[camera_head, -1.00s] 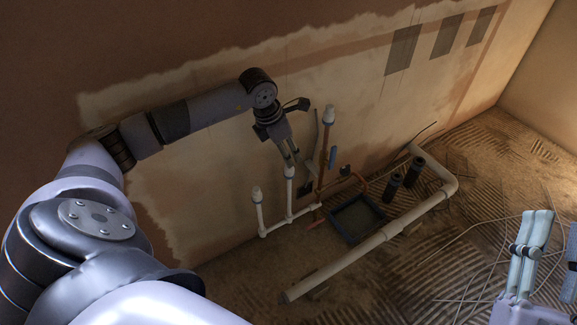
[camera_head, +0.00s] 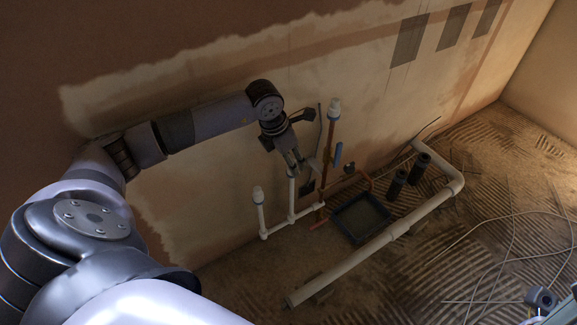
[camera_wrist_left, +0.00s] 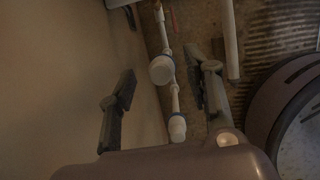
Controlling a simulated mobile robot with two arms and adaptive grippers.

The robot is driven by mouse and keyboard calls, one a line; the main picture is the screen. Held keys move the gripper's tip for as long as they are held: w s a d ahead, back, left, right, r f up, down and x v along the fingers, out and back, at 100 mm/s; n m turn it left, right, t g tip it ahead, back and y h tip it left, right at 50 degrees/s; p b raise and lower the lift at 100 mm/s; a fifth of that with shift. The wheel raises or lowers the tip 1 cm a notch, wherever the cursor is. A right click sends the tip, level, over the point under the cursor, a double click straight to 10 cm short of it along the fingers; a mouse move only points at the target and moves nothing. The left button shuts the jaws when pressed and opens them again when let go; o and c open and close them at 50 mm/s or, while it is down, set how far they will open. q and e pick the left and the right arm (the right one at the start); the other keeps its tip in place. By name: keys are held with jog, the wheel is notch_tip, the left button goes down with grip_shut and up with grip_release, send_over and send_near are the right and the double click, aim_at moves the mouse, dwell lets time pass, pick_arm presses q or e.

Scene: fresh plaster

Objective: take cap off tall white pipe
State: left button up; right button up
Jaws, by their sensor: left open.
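The tall white pipe (camera_head: 291,197) rises from a floor fitting near the wall in the head view. Its upper end is hidden behind my left gripper (camera_head: 298,168). In the left wrist view its white cap (camera_wrist_left: 161,69) shows from above. My left gripper (camera_wrist_left: 163,65) is open, with one finger on each side of that cap in the picture. I cannot tell whether the fingers touch it. A shorter white pipe (camera_head: 261,215) with its own cap (camera_wrist_left: 177,124) stands to the left in the head view.
A copper pipe (camera_head: 329,150) with a white top stands close to the right of my gripper. A dark tray (camera_head: 338,226), black stubs (camera_head: 421,166) and a long white floor pipe (camera_head: 340,271) lie further right. Loose cables (camera_head: 514,245) cross the floor.

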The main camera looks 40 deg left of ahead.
pick_arm(q)
jog(key=shift+x, duration=1)
jog(key=shift+r, duration=0.2)
jog(key=shift+c, duration=0.2)
jog(key=c, duration=0.9)
jog(key=shift+o, duration=0.2)
jog(key=shift+r, duration=0.1)
